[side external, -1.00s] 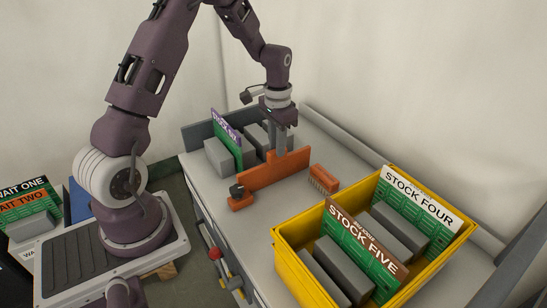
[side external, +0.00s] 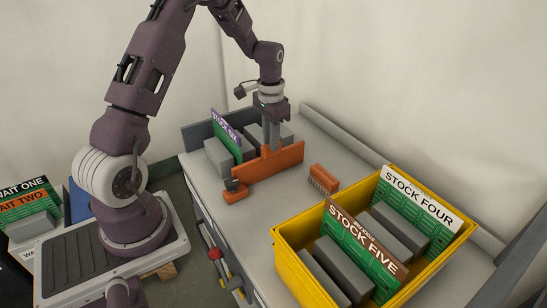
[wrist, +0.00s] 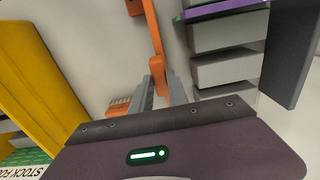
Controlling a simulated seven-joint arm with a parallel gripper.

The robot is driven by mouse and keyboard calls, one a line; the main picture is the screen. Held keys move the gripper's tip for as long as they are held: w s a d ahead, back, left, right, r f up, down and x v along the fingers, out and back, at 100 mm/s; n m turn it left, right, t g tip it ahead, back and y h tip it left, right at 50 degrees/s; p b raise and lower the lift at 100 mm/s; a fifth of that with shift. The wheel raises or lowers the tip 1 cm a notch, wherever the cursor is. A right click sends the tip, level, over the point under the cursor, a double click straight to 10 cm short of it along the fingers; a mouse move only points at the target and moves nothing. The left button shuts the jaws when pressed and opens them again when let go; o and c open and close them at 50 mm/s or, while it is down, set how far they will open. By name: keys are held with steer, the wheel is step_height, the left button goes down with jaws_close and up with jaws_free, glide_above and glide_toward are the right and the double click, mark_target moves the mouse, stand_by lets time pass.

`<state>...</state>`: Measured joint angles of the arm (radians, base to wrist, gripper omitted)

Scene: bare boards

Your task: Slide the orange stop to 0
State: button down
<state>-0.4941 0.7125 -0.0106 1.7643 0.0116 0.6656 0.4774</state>
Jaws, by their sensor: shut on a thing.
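The orange stop (side external: 268,167) is a long upright plate with a low foot and dark knob (side external: 235,187) at its near left end. It stands on the grey bench top. My gripper (side external: 270,150) points down and is shut on the plate's upper edge near its middle. In the wrist view, the stop (wrist: 153,28) runs up the picture as a thin orange edge from between the fingers of my gripper (wrist: 158,88). No 0 mark is readable in any view.
Behind the stop are grey blocks (side external: 217,158) and a green board with a purple label (side external: 228,130). An orange brush-like block (side external: 324,178) lies to its right. A yellow crate (side external: 285,262) holds STOCK FOUR and STOCK FIVE boards.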

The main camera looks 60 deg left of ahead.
steer(key=shift+a, duration=1.35)
steer(key=c, duration=1.2)
jaws_free()
steer(key=shift+c, duration=0.2)
step_height(320, 180, up, 6)
